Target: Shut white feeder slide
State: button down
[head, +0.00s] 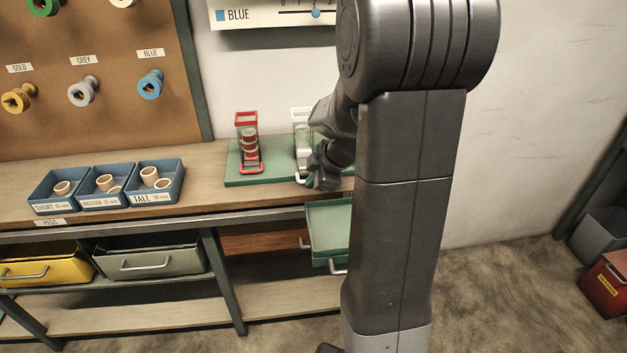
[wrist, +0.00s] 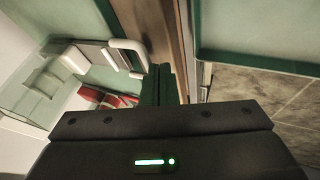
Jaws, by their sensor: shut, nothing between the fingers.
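The white feeder (head: 302,117) stands on a green base at the back of the bench, right of the red feeder (head: 247,140). My gripper and wrist cover part of it in the head view. Its white slide handle (wrist: 132,52) shows as a loop in the wrist view. The slide appears to stick out farther toward the bench front than the red one. My gripper (wrist: 160,72) is shut and empty, its fingertips close beside the white handle; whether they touch it I cannot tell. In the head view my gripper (head: 322,180) is low over the base's right end.
Blue trays of pegs (head: 106,186) stand on the bench at left. A green drawer (head: 329,230) hangs open below the bench edge, under my gripper. A yellow drawer (head: 45,268) and a grey-green drawer (head: 150,260) sit lower left.

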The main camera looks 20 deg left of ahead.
jog(key=w+a+b, duration=0.2)
jog(key=w, duration=0.1)
jog(key=w+a+b, duration=0.1)
jog(key=w, duration=0.1)
jog(key=shift+w+a+f, duration=0.1)
jog(key=shift+w+f, duration=0.05)
jog(key=shift+w+a, duration=0.15)
jog(key=shift+w, duration=0.05)
jog(key=shift+w+r, duration=0.1)
jog(key=shift+r, duration=0.2)
